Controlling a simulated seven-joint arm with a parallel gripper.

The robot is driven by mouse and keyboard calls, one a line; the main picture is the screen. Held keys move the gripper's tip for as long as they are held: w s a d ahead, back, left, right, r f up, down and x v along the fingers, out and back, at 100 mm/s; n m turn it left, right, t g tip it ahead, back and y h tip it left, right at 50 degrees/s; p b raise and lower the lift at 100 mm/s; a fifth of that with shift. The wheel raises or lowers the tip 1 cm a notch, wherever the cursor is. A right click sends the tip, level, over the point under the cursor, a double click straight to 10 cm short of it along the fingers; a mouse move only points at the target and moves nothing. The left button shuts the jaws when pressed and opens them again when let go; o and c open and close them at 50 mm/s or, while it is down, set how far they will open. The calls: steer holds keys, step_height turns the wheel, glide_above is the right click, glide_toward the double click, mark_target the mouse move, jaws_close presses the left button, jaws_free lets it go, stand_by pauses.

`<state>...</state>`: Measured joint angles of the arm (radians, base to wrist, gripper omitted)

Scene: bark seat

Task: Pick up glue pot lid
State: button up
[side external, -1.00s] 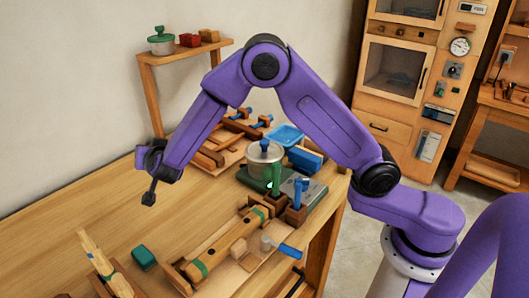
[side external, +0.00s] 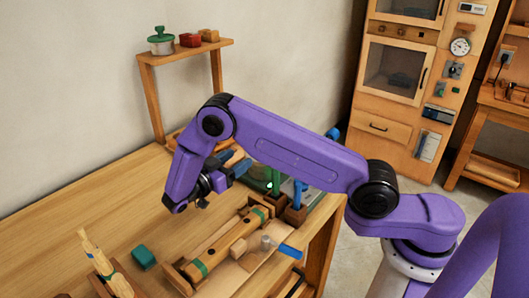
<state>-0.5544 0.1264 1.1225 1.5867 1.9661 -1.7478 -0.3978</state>
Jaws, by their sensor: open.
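My gripper (side external: 204,202) is low over the table, to the left of the clamped wooden piece (side external: 228,238). It is open, and I see nothing held in it. The metal pot with a lid, seen earlier on the green-grey base, is now hidden behind my arm. A white pot (side external: 162,48) with a green knobbed lid (side external: 160,33) stands on the wall shelf, far above and left of my gripper. I cannot tell for certain which of these two lids is the glue pot lid.
Green and blue tools (side external: 298,192) stand upright near the right edge. The wooden shelf (side external: 190,53) is at the back. The left tabletop is clear.

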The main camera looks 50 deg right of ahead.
steer(key=d, duration=1.3)
steer(key=shift+s, duration=0.1)
steer(key=shift+a, duration=0.1)
steer(key=c, duration=1)
